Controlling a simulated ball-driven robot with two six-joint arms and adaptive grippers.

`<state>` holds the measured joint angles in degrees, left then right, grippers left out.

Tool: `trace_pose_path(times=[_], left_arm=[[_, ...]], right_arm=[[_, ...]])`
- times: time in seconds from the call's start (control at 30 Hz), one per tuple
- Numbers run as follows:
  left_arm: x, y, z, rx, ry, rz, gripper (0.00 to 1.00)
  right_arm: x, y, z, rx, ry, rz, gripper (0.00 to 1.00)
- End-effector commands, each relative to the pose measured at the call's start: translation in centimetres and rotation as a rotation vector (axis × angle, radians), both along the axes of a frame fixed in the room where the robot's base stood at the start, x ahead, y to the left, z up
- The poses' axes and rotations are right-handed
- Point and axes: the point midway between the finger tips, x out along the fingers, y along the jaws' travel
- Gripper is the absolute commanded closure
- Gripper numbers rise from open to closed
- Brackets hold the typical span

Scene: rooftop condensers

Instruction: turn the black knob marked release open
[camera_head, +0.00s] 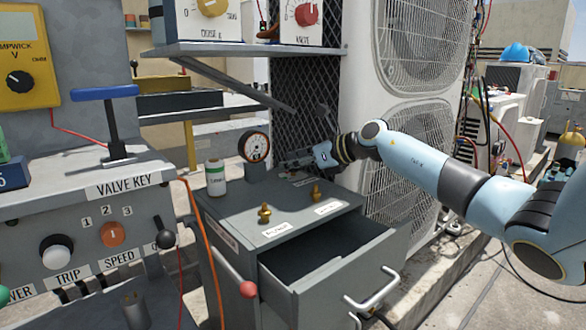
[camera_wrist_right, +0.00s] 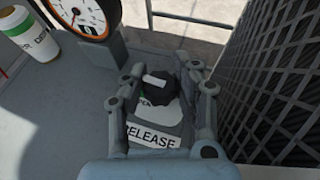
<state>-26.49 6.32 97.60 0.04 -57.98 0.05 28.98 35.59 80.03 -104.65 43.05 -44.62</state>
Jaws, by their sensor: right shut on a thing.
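The black knob (camera_wrist_right: 160,95) with a white pointer bar shows in the right wrist view, between the fingers of my right gripper (camera_wrist_right: 165,86). The white bar lies nearly crosswise in that view. A release label (camera_wrist_right: 152,137) is on the plate below it. A green mark (camera_wrist_right: 140,101) with partly hidden lettering shows at the knob's left edge. My right gripper (camera_head: 300,160) is shut on the knob, at the back of the grey cabinet top in the head view; there the gripper hides the knob. My left gripper is not in view.
A round gauge (camera_head: 255,147) and a white-green can (camera_head: 215,177) stand left of my right gripper. Two brass valves (camera_head: 264,212) are in front. A drawer (camera_head: 325,255) is open below. A mesh panel (camera_wrist_right: 275,90) rises close on the gripper's right.

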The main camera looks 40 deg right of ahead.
Motion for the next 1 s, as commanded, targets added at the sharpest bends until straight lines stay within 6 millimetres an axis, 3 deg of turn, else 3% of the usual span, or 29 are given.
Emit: trace_pose_path(times=[0.27, 0.3, 0.5, 0.83, 1.0], left_arm=[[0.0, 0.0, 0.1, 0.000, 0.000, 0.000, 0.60], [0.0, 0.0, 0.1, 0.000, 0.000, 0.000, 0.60], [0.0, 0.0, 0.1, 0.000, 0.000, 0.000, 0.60], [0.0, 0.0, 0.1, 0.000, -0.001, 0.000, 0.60], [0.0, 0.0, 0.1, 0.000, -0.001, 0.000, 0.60]], right_arm=[[-0.1, 0.1, -0.1, 0.001, 0.003, 0.002, 1.00], [-0.1, 0.1, -0.1, 0.001, 0.003, 0.002, 0.69], [-0.1, 0.1, -0.1, 0.001, 0.003, 0.001, 0.45], [-0.4, -0.2, 0.1, -0.002, 0.001, 0.001, 0.45], [-2.7, -1.2, 1.0, -0.008, 0.004, 0.003, 0.45]])
